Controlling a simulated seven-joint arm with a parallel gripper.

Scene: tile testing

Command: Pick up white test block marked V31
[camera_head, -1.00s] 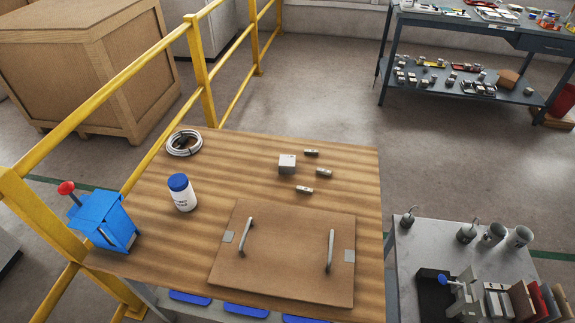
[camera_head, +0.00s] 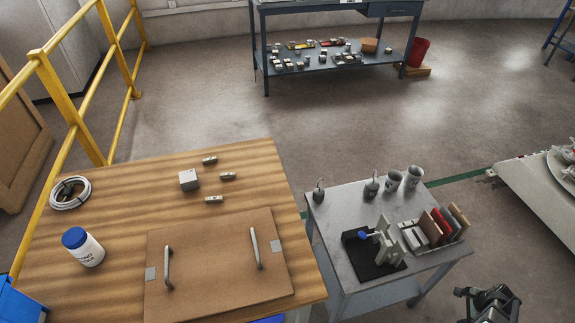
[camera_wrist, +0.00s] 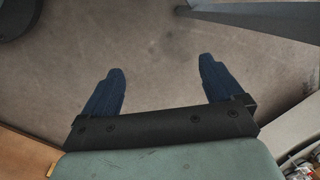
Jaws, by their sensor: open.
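I cannot read the mark V31 on anything in view. In the head view, several whitish blocks (camera_head: 413,238) stand in a row on the small grey table, beside red and brown tiles. A pale cube (camera_head: 188,180) and 3 small grey blocks (camera_head: 228,176) lie on the wooden table. In the wrist view my gripper (camera_wrist: 162,66) is open, its two blue fingers apart with nothing between them but bare floor behind. A dark part of my arm shows at the lower right of the head view, apart from the small table.
The small grey table (camera_head: 340,212) also bears a black-based device with a blue knob (camera_head: 362,235) and grey cups (camera_head: 393,179). The wooden table (camera_head: 130,190) holds a handled board (camera_head: 210,270), a blue-lidded jar (camera_head: 82,246) and a cable coil (camera_head: 70,192). A shelved bench (camera_head: 345,60) stands behind.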

